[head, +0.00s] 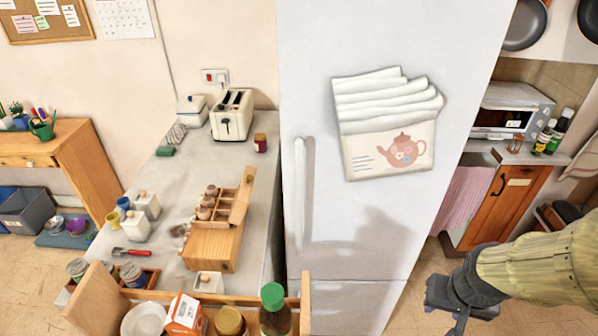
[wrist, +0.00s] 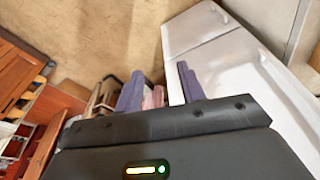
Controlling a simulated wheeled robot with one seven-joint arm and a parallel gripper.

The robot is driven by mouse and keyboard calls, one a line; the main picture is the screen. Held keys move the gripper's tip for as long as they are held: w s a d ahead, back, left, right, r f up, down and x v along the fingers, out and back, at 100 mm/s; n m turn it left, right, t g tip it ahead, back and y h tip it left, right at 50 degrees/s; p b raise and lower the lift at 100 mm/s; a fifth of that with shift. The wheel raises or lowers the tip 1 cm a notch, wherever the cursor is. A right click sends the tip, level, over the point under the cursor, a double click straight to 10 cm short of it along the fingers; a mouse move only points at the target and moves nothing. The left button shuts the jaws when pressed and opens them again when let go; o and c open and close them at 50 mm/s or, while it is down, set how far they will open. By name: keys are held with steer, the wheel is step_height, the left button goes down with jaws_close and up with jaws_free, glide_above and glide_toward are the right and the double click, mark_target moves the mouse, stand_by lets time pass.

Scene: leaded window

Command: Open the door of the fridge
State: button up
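The white fridge (head: 345,230) stands in the middle of the head view, with its door shut. Its long vertical white handle (head: 303,190) is on the left side of the door front. A seam crosses the front low down, below the handle. My gripper (head: 459,322) is at the lower right of the head view, right of the fridge and well apart from the handle. In the wrist view its two purple-grey fingers (wrist: 158,92) stand apart with nothing held between them. A white appliance front (wrist: 235,75), apparently the fridge, fills the right of the wrist view.
Left of the fridge, a counter (head: 185,175) holds a toaster (head: 232,115), a wooden box (head: 215,235) and jars. A wooden tray (head: 205,296) with jars and a bottle stands in front. Open tiled floor (head: 405,312) lies right of the fridge.

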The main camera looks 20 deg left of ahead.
steer(key=w+a+n+t+y, duration=0.3)
steer(key=w+a+n+t, duration=0.3)
steer(key=w, duration=0.8)
steer(key=a+r+n+y, duration=0.2)
steer(key=a+y, duration=0.4)
steer(key=a, duration=0.2)
steer(key=a+r+n+t+y+p, duration=0.1)
steer(key=a+r+n+y, duration=0.2)
steer(key=a+y, duration=0.3)
steer(key=a, duration=0.3)
steer(key=shift+a, duration=0.15)
